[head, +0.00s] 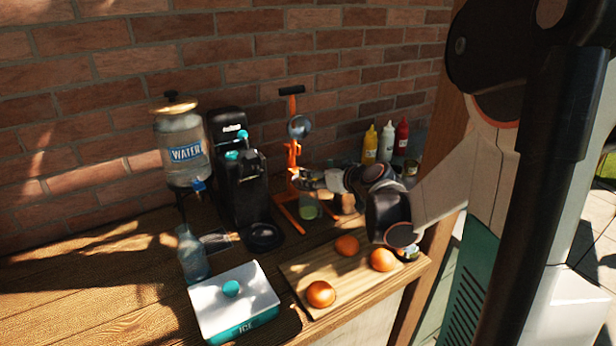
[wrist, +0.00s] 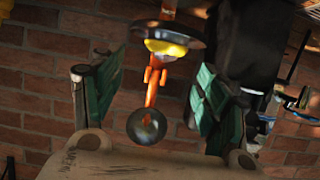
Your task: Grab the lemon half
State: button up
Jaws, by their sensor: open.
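The lemon half (wrist: 166,48) shows as a yellow shape at a dark, round cup-like part of the orange juicer (wrist: 151,88) in the wrist view. I cannot make the lemon half out in the head view, where my gripper and the juicer overlap. The juicer (head: 291,155) stands against the brick wall in the head view. My gripper (head: 308,179) is beside it, at about mid-height. In the wrist view my gripper (wrist: 147,80) is open, its green-padded fingers apart on either side of the juicer. Nothing is held between them.
A black coffee machine (head: 238,170) and a water dispenser (head: 183,145) stand left of the juicer. A greenish glass (head: 309,207) is beneath it. Several oranges lie on a cutting board (head: 300,276) in front. An ice box (head: 232,302) is front left. Sauce bottles (head: 387,141) stand behind right.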

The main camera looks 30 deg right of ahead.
jog(key=b+x, duration=0.1)
jog(key=x, duration=0.3)
jog(key=shift+w+a+f, duration=0.2)
jog(key=c, duration=1.2)
jog(key=shift+r, duration=0.2)
